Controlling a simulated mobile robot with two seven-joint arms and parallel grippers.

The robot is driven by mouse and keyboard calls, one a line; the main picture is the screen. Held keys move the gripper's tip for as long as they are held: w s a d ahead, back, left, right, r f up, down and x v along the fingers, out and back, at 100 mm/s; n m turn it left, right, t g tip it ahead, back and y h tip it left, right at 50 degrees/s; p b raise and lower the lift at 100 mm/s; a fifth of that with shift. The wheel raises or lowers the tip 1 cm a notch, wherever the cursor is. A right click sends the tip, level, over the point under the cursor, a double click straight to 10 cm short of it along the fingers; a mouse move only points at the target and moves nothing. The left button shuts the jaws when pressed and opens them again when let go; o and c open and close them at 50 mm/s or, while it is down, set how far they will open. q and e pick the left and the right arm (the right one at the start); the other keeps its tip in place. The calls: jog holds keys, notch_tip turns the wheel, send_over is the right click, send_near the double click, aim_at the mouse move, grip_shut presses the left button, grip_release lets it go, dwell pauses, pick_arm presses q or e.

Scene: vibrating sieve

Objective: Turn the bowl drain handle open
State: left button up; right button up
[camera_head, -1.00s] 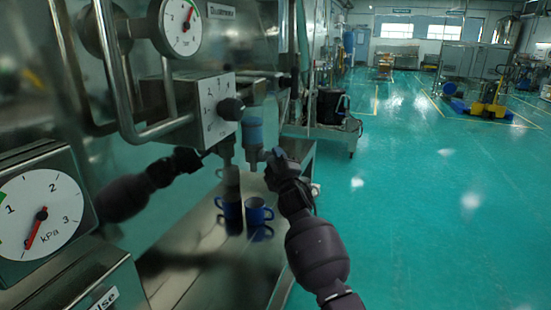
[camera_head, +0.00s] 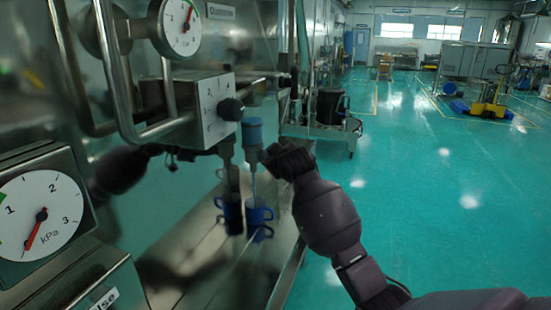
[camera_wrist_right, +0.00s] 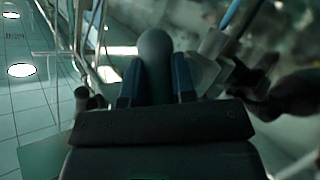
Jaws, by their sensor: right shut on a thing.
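The drain valve (camera_head: 254,152) with a blue cap (camera_head: 252,130) hangs beside the steel machine. Its handle (camera_wrist_right: 155,62), dark and rounded, stands between the two blue-padded fingers of my right gripper (camera_wrist_right: 155,85) in the right wrist view. My right gripper (camera_head: 270,155) is shut on this handle, just right of the valve body in the head view; the hand and fingers hide most of the handle there. A thin pale line, like a stream, runs from the valve down to a blue mug (camera_head: 257,215) below. My left gripper is not in view.
The shiny steel wall (camera_head: 125,235) mirrors the mug, valve and my arm. A control box with a scale (camera_head: 215,110), dials (camera_head: 40,215) and bent tube handles crowd the left. A cart with a black bucket (camera_head: 330,106) stands behind.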

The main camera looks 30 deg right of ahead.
jog(key=m+g+y, duration=0.1)
jog(key=g, duration=0.1)
jog(key=shift+m+g+y, duration=0.3)
jog(key=shift+y, duration=0.1)
jog(key=shift+m+g+y, duration=0.7)
jog(key=shift+g+y, duration=0.2)
jog(key=shift+g, duration=0.4)
jog(key=o, duration=0.9)
jog(key=b+v, duration=0.1)
jog(key=v, duration=0.9)
jog(key=shift+s+d+r, duration=0.15)
jog(key=shift+s+r, duration=0.05)
jog(key=shift+r, duration=0.15)
